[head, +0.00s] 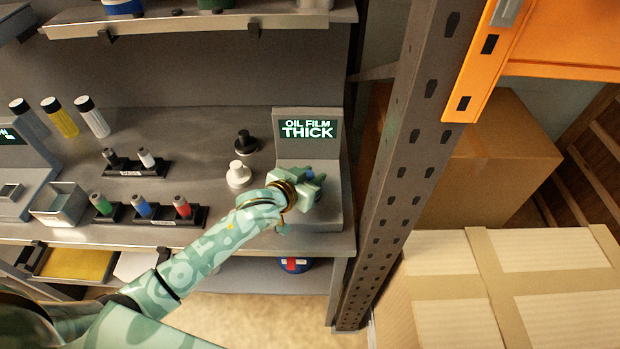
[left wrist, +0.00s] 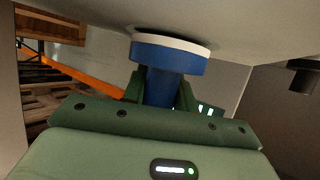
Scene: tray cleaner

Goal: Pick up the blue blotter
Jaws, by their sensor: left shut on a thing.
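The blue blotter (left wrist: 165,75) fills the middle of the left wrist view. It has a blue stem, a wider blue disc and a white layer on the disc's face. My left gripper (left wrist: 160,92) is shut on the stem, one green finger on each side. The white face is at or very close to a pale grey surface; I cannot tell if they touch. In the head view my left gripper (head: 308,184) is over the grey base in front of the sign reading "OIL FILM THICK" (head: 308,129). Only a little blue of the blotter (head: 309,174) shows there. My right gripper is not in view.
A white knobbed piece (head: 238,175) and a black one (head: 246,143) stand left of my gripper. A rack (head: 150,217) holds green, blue and red-banded vials. A grey bin (head: 60,205) stands farther left. A perforated post (head: 395,170) and cardboard boxes (head: 510,280) bound the right.

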